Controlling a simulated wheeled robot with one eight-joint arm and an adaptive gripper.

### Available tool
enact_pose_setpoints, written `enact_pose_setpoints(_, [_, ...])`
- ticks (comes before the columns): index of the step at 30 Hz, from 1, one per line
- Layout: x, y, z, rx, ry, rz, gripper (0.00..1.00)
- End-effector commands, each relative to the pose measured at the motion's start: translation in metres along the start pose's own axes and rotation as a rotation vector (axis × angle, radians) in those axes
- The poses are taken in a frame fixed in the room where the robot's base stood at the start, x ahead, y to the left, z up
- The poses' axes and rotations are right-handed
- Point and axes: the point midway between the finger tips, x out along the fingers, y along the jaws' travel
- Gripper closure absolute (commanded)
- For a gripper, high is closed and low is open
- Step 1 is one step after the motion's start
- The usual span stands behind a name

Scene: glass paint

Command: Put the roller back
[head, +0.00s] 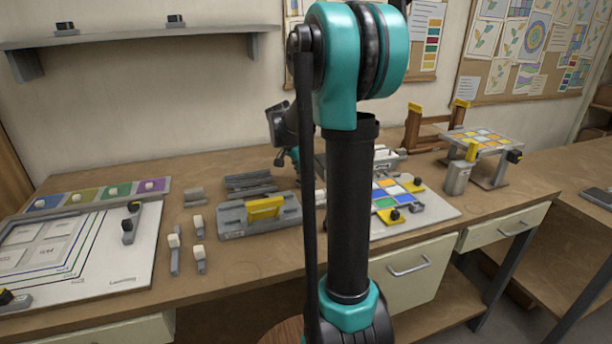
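My own upright arm fills the middle of the head view and hides part of the bench. Dark and teal parts of my wrist show just left of the arm, above the bench. The fingers are hidden, so I cannot see whether they hold anything. I cannot pick out the roller for certain. A small white piece (320,197) shows at the arm's left edge, partly hidden. More white pieces (386,155) show on a grey holder right of the arm. I cannot tell whether either is the roller.
A grey block with a yellow handle (265,209) stands left of the arm. A coloured tile panel (385,203) lies right of the arm. A raised tile stand (481,138) and grey canister (457,178) are farther right.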

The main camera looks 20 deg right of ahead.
Motion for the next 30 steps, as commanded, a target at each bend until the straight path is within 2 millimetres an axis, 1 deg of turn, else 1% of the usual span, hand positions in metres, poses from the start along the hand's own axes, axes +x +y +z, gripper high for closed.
enact_pose_setpoints(1, [0.0, 0.0, 0.0, 0.0, 0.0, 0.0, 0.56])
enact_pose_setpoints(4, [0.0, 0.0, 0.0, 0.0, 0.0, 0.0, 0.44])
enact_pose_setpoints(13, [-0.001, 0.0, 0.0, 0.0, 0.0, 0.0, 0.44])
enact_pose_setpoints(16, [-0.007, 0.0, -0.001, -0.001, 0.0, 0.0, 0.44])
enact_pose_setpoints(20, [-0.026, 0.0, -0.001, -0.001, 0.0, 0.0, 0.44])
enact_pose_setpoints(24, [-0.055, 0.0, -0.001, -0.002, 0.0, 0.0, 0.44])
enact_pose_setpoints(30, [-0.094, 0.0, -0.001, -0.002, 0.0, 0.0, 0.44])
